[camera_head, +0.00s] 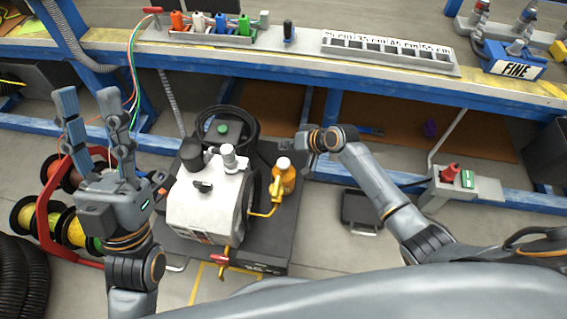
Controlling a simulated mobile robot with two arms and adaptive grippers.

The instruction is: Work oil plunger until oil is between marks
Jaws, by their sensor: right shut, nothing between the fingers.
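A white machine (205,208) stands on a dark base on the floor at the centre. An orange bottle with a white cap (284,177) stands at its right side, beside a yellow pipe (265,210). A grey capped fitting (232,157) sticks up from the machine's top. I cannot tell which part is the oil plunger, and no oil level or marks can be read. My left gripper (87,100) is open and empty, fingers up, left of the machine. My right gripper (304,157) is shut and empty, above and right of the orange bottle.
A blue-framed bench (290,58) crosses the back, with coloured connectors (220,24) and a slotted length tray (385,55). A red rack of cable spools (50,215) stands at left. A grey box with a red knob (452,180) is at right. Floor shows between machine and box.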

